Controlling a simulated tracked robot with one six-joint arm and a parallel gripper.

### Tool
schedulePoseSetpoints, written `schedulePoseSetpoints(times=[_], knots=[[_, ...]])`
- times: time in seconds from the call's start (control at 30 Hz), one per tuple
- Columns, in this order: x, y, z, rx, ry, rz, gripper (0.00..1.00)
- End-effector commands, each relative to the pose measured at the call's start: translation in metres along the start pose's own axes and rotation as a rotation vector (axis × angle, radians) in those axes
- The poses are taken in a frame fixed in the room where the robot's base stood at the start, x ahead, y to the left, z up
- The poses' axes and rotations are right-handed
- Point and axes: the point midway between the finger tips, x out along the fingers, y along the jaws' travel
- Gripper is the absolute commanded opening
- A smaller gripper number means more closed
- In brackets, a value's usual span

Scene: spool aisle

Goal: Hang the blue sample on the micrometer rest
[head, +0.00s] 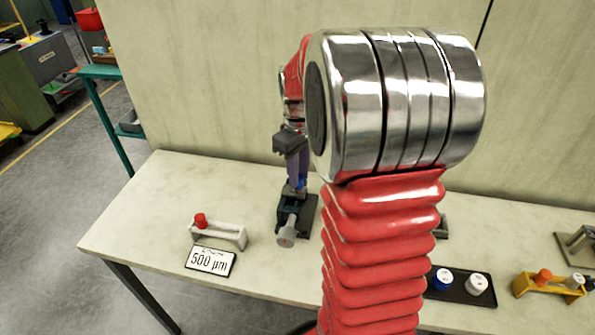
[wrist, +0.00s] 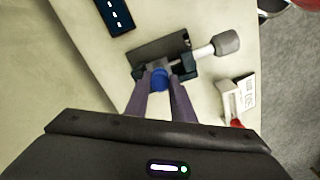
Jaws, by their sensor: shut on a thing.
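My gripper (wrist: 160,82) is shut on the blue sample (wrist: 160,78), seen between its fingertips in the wrist view. In the head view my gripper (head: 298,183) points down directly over the micrometer rest (head: 309,208), a dark green block with a grey knob (head: 286,233) toward the front. In the wrist view the rest (wrist: 184,66) lies around and just beyond the fingertips, with its grey knob (wrist: 226,42) to the right. The fingers hide part of the sample and rest, so I cannot tell whether the two touch.
A white rack (head: 226,235) with a red piece and a "500 µm" card (head: 211,261) stand left of the rest. A black tray (head: 460,293) holds a blue and a white spool. A yellow rack (head: 550,291) is at right. The wall stands close behind.

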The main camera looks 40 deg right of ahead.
Motion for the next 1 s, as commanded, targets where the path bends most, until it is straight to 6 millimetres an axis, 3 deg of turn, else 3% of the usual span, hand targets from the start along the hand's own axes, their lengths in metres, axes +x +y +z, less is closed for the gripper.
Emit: schedulePoseSetpoints(times=[0.73, 0.77, 1.0], knots=[[0.021, 0.000, 0.000, -0.001, 0.000, 0.000, 0.01], [0.020, 0.000, 0.000, -0.001, 0.001, 0.000, 0.24], [0.020, 0.000, 0.000, -0.001, 0.000, 0.000, 0.41]])
